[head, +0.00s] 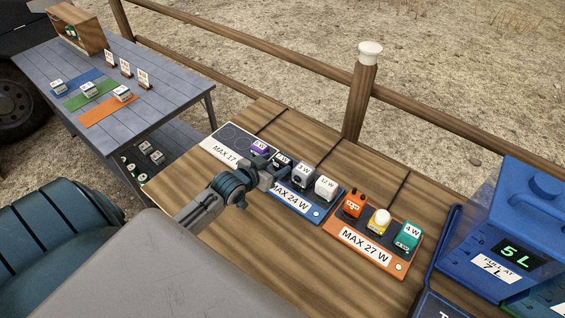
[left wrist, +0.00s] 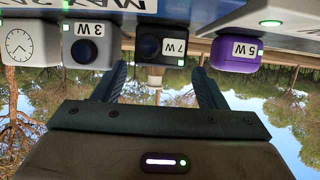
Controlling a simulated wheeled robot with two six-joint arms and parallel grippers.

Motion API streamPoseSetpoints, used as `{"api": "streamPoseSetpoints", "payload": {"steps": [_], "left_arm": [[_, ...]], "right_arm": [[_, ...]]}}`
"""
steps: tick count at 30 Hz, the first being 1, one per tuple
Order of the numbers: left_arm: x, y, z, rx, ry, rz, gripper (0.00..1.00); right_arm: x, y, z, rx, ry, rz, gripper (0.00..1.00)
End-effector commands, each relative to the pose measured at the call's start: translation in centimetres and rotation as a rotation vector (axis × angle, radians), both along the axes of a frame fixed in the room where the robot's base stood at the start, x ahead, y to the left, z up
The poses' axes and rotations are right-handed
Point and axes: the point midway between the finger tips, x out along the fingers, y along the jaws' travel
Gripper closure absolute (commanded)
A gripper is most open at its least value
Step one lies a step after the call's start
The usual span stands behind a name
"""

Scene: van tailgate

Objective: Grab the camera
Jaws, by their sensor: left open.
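A black box (head: 282,160) marked 7 W, with a round dark lens on its front, stands on the blue MAX 24 W board (head: 316,210); it looks like the camera. It also shows upside down in the left wrist view (left wrist: 160,46). The grey 3 W box (left wrist: 92,47) beside it also has a round dark front, so I cannot be sure which is the camera. My left gripper (head: 270,174) is open and empty, right in front of the 7 W box. In the left wrist view its fingers (left wrist: 160,70) straddle the line to that box, apart from it.
A purple 5 W box (head: 259,147) stands left of it on the white MAX 17 W board (head: 222,150). A white 12 W box (head: 326,188) is to the right. An orange MAX 27 W board (head: 378,266) holds several devices. A blue 5 L container (head: 500,240) is far right.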

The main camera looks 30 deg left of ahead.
Motion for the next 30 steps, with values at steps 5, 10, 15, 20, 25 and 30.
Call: {"api": "streamPoseSetpoints", "payload": {"steps": [5, 10, 15, 20, 25, 30], "left_arm": [[2.1, -0.2, -0.6, -0.003, -0.002, 0.002, 0.35], [4.1, -0.3, -1.6, -0.002, -0.001, 0.002, 0.35], [4.7, -0.3, -2.0, 0.000, -0.001, 0.000, 0.35], [4.6, -0.3, -2.0, 0.001, -0.001, 0.000, 0.35], [4.6, -0.3, -2.0, 0.001, -0.001, 0.000, 0.68], [4.6, -0.3, -1.9, 0.001, -0.001, 0.000, 0.72]], "right_arm": [[0.0, 0.3, 1.0, 0.003, 0.000, -0.001, 0.64], [0.0, 0.9, 1.2, 0.009, 0.001, -0.003, 0.64], [-0.1, 1.3, 1.2, 0.014, 0.001, -0.005, 0.64], [0.0, 1.2, 1.2, 0.013, 0.001, -0.004, 0.64], [-0.1, 1.0, 1.2, 0.010, 0.001, -0.003, 0.64], [0.0, 0.6, 1.2, 0.006, 0.000, -0.002, 0.64]]}}
